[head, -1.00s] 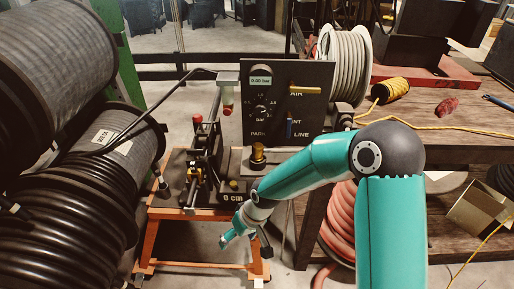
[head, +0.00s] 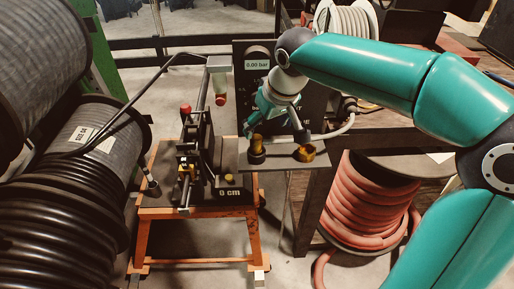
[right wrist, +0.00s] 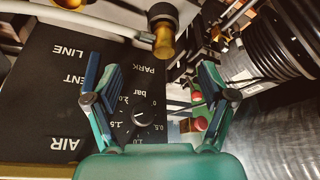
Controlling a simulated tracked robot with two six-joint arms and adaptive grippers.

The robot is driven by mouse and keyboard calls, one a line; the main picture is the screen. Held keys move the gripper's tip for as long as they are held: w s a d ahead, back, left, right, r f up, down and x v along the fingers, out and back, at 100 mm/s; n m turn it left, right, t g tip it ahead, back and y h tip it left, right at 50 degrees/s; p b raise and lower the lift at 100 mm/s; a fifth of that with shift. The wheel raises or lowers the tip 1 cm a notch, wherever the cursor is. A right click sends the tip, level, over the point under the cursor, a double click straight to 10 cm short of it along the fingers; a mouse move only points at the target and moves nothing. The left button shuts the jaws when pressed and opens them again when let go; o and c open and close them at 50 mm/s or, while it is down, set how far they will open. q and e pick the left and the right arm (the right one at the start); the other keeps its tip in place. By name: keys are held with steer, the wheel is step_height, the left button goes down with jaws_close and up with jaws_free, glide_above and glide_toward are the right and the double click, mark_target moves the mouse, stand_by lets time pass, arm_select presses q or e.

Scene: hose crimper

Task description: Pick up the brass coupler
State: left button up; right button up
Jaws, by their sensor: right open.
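The brass coupler (head: 257,142) stands upright in a dark round base on a grey shelf in front of the gauge panel. In the right wrist view the coupler (right wrist: 164,40) is at the top, beyond the fingertips and roughly between their lines. My right gripper (head: 262,112) is above and close to it, in front of the panel. In the right wrist view my right gripper (right wrist: 152,72) has its two fingers spread wide with nothing between them. The coupler and fingers look apart. My left gripper is not in view.
A second brass-coloured cup (head: 305,153) sits on the shelf (head: 284,164) to the right. The gauge panel (right wrist: 55,95) is close beside the fingers. A stand with a black clamp (head: 188,150) is to the left. Hose reels (head: 60,210) fill the far left.

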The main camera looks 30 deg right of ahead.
mark_target(261, 138)
steer(key=x, duration=0.8)
steer(key=shift+w+d+f, duration=0.1)
steer(key=shift+w, duration=0.05)
jaws_close()
stand_by(0.3)
